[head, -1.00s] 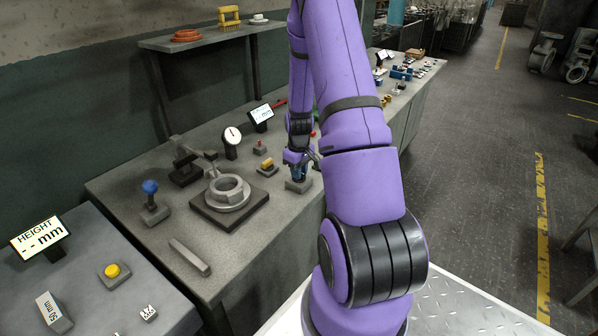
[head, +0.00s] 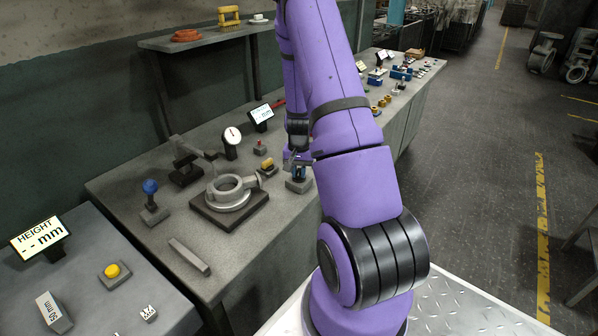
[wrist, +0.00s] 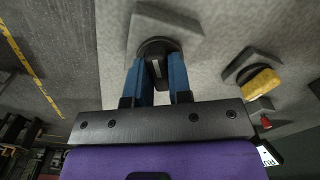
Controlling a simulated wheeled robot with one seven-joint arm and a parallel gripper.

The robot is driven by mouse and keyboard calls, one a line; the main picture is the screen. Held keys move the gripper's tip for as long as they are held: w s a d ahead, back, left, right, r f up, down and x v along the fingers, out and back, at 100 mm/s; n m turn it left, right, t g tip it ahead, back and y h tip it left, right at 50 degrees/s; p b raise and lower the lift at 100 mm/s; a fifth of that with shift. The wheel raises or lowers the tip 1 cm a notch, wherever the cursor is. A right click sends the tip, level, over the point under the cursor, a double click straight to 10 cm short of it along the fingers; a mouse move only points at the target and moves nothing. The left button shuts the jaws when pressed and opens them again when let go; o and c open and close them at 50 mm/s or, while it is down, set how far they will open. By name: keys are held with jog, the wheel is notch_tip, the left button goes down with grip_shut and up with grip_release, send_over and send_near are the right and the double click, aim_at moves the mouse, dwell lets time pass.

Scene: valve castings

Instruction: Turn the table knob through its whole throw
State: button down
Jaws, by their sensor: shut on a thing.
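The table knob (wrist: 153,58) is black with a pale line on top. It sits on a grey block (wrist: 180,23), which also shows in the head view (head: 299,187). My gripper (wrist: 157,66) is shut on the knob, one blue finger on each side. In the head view my gripper (head: 299,172) reaches down over the block, and the knob itself is mostly hidden there. A grey ring-shaped casting (head: 229,190) rests on a dark square plate (head: 222,217) to the left, with its side arm pointing right.
A yellow-topped block (head: 267,166) and a red button (head: 260,147) stand close to the gripper. A round dial (head: 232,138), a small display (head: 262,113) and a blue-knobbed lever (head: 151,190) stand on the bench. A loose grey bar (head: 189,257) lies at the front.

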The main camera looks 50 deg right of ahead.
aim_at(299, 172)
jog(key=m, duration=0.5)
jog(key=shift+m, duration=0.3)
dwell(0.4)
jog(key=c, duration=1)
grip_release()
jog(key=shift+c, duration=0.2)
jog(key=shift+r, duration=0.1)
notch_tip(299, 172, up, 11)
jog(key=shift+f, duration=0.2)
